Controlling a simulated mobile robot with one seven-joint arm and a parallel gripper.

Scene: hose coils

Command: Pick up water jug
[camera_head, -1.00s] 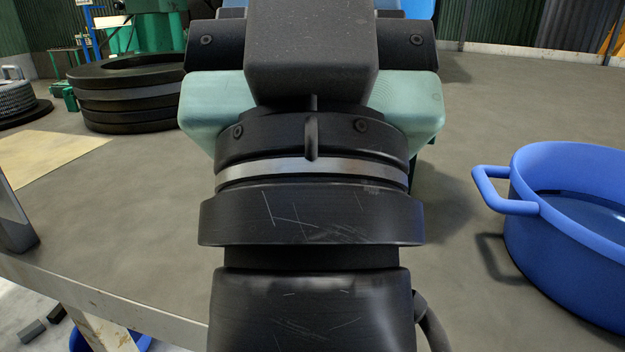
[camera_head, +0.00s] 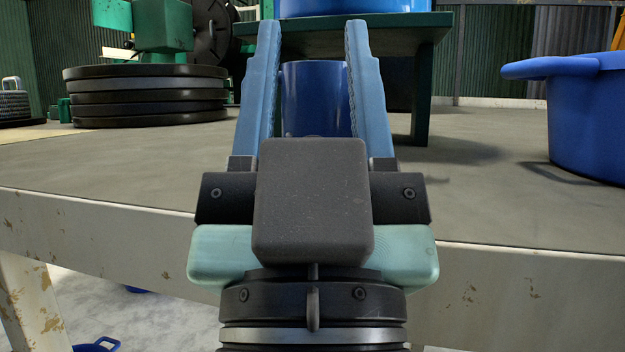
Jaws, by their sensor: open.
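A glossy blue cylindrical vessel (camera_head: 316,98), which looks like the water jug, stands upright straight ahead on the table, in front of or partly under a green stand. Its lower part is hidden behind my wrist and no handle shows. My gripper (camera_head: 312,28) points forward and is open, with one blue finger on each side of the vessel as seen here. I cannot tell whether the fingers reach around it or are still short of it. No contact shows.
The green stand (camera_head: 423,85) carries a blue vessel (camera_head: 352,6) above the jug. A large blue pot (camera_head: 595,115) stands at the right. Stacked black discs (camera_head: 148,97) lie at the left. The table's front edge (camera_head: 105,232) crosses below; table surface between is clear.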

